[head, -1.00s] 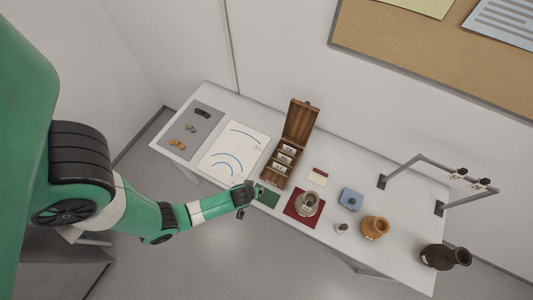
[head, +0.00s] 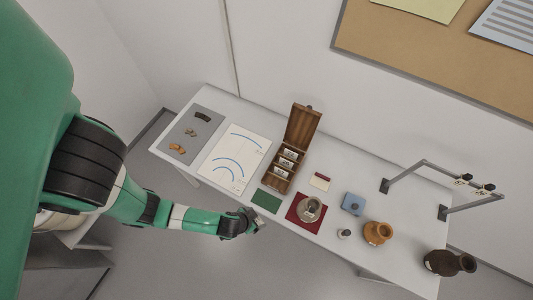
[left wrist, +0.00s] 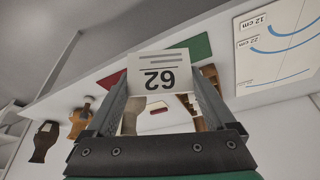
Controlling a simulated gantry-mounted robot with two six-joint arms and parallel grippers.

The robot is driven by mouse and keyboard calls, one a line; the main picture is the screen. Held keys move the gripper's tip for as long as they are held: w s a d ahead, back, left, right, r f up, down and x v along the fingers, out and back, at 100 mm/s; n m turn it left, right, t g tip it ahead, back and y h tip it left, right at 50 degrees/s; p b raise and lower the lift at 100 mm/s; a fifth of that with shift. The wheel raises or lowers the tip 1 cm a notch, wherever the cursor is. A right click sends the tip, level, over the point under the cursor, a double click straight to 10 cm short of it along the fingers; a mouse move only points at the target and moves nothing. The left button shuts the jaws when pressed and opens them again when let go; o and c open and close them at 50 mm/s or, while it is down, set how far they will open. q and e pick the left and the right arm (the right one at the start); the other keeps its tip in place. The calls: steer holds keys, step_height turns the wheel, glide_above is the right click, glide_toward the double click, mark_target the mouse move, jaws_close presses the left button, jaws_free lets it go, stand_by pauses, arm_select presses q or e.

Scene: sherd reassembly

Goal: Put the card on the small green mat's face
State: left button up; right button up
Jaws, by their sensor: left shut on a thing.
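My left gripper (head: 254,222) is shut on a white card (left wrist: 158,74) marked "62", which reads upside down between the fingers in the left wrist view. In the head view the gripper is just off the table's front edge, below and left of the small green mat (head: 266,201). The green mat lies flat and bare near that edge, and part of it shows behind the card in the left wrist view (left wrist: 198,46). The card is apart from the mat. My right gripper is not in view.
A dark red mat (head: 292,215) with a grey vessel (head: 310,209) lies right of the green mat. An open wooden box (head: 279,180) with cards stands behind it. A drawing sheet (head: 217,172) lies to the left. A blue block (head: 353,203) and orange pot (head: 377,233) stand right.

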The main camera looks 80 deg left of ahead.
arm_select(q)
steer(key=w+a+f+b, duration=0.3)
steer(key=a+f+b, duration=0.1)
steer(key=a, duration=0.1)
steer(key=b, duration=0.3)
glide_toward(269, 199)
steer(key=shift+w+a+f, duration=0.1)
steer(key=shift+w+f, duration=0.45)
steer(key=shift+f, duration=0.05)
steer(key=shift+w+a+f, duration=0.2)
steer(key=shift+w+a, duration=0.05)
steer(key=shift+w+a+f+b, duration=0.1)
steer(key=shift+f+b, duration=0.35)
steer(key=shift+f, duration=0.45)
steer(key=shift+w+a+f+b, duration=0.1)
steer(key=shift+f+b, duration=0.35)
steer(key=shift+f, duration=0.45)
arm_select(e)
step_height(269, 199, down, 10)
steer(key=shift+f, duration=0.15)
arm_select(q)
steer(key=shift+f, duration=0.2)
steer(key=o, duration=1)
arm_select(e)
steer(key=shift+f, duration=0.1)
arm_select(q)
steer(key=shift+s+r, duration=0.1)
